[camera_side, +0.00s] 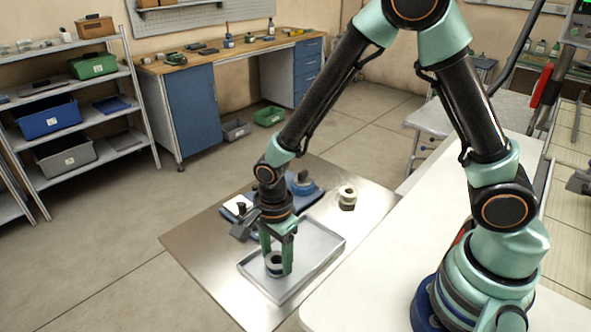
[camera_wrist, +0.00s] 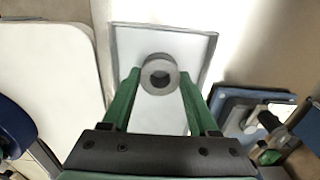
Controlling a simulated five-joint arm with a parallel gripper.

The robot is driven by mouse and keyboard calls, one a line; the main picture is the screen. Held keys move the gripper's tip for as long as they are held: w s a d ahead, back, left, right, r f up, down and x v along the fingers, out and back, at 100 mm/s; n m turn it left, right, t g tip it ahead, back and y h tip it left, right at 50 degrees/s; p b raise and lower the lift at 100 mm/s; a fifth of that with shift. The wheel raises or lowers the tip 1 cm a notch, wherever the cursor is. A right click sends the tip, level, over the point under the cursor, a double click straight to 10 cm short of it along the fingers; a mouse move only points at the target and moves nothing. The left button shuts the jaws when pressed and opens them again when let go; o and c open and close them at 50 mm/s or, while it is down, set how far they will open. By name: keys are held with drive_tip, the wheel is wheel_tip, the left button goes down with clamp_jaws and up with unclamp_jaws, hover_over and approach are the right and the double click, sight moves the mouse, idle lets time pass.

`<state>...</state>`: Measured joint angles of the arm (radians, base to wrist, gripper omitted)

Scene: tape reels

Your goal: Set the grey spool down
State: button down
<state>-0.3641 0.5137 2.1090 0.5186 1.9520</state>
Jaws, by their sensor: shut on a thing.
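The grey spool (camera_wrist: 159,66) is a short ring with a dark central hole. It sits between the two green fingers of my gripper (camera_wrist: 158,82) in the wrist view, and my gripper is shut on it. In the side view my gripper (camera_side: 277,262) points down with the spool (camera_side: 274,271) between its fingertips, over the near-left part of a shallow grey tray (camera_side: 322,237). The tray also shows in the wrist view (camera_wrist: 190,38), behind the spool. I cannot tell whether the spool touches the tray floor.
A cream-coloured spool (camera_side: 347,192) stands on the metal plate (camera_side: 376,205) behind the tray. A blue item (camera_side: 303,194) with a round grey part on it lies behind my gripper. The tray floor right of the spool looks clear.

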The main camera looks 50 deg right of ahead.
drive_tip(key=shift+f, duration=0.15)
drive_tip(key=shift+c, duration=0.8)
unclamp_jaws()
wheel_tip(320, 180, up, 12)
drive_tip(key=s+d+r+n+t, duration=0.2)
drive_tip(key=d+r+n, duration=0.4)
drive_tip(key=n, duration=0.3)
drive_tip(key=s+d+r+n+t, duration=0.3)
drive_tip(key=d+r+n, duration=0.3)
drive_tip(key=n, duration=0.3)
drive_tip(key=shift+d+t, duration=0.3)
drive_tip(key=shift+d, duration=0.1)
